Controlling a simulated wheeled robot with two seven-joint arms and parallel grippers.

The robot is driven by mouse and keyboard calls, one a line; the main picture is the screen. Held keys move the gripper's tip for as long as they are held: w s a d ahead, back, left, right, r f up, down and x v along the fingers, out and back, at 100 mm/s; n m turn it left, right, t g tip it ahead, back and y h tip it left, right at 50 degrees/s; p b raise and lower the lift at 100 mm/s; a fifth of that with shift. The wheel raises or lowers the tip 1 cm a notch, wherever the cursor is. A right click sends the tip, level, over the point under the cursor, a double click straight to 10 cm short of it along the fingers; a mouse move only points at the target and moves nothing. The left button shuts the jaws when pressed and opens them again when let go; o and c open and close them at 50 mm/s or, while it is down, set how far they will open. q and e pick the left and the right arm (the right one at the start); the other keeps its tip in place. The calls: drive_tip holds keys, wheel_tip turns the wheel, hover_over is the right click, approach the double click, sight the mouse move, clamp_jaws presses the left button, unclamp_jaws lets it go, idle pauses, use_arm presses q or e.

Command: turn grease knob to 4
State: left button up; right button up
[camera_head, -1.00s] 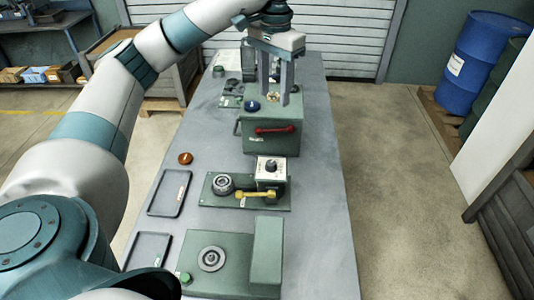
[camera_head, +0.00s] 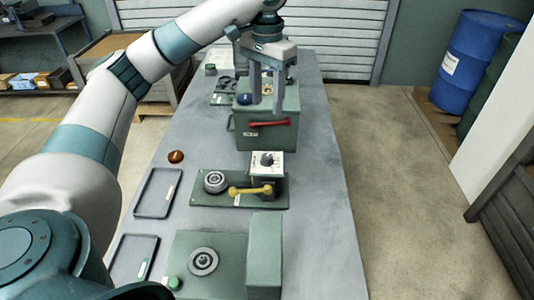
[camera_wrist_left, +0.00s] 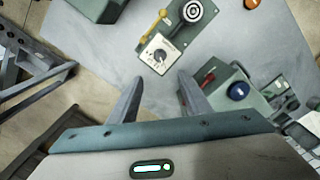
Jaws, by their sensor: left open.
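A dark knob (camera_head: 267,159) sits on a white dial plate on top of a small green box in the middle of the table. It also shows in the left wrist view (camera_wrist_left: 160,55), just beyond the fingertips. The dial marks are too small to read. My left gripper (camera_head: 266,106) is open and empty, fingers pointing down. In the head view it appears in front of the larger green box, farther back than the knob. In the left wrist view, the knob lies roughly in line with the gap between the fingers (camera_wrist_left: 160,80). My right gripper is not in view.
A yellow lever (camera_head: 250,190) and a round ring fixture (camera_head: 215,181) stand beside the knob's box. The larger green box (camera_head: 265,134) has a red handle (camera_head: 269,123) and a blue knob (camera_head: 244,99). Dark trays (camera_head: 157,193) lie at left. The table's right side is clear.

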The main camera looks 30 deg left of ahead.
use_arm(q)
drive_tip(key=shift+f, duration=0.2)
drive_tip(key=p, duration=0.4)
approach(267, 156)
wheel_tip(267, 156, down, 8)
drive_tip(key=shift+f, duration=0.1)
idle(0.4)
drive_tip(key=shift+c, duration=0.6)
drive_tip(key=c, duration=0.9)
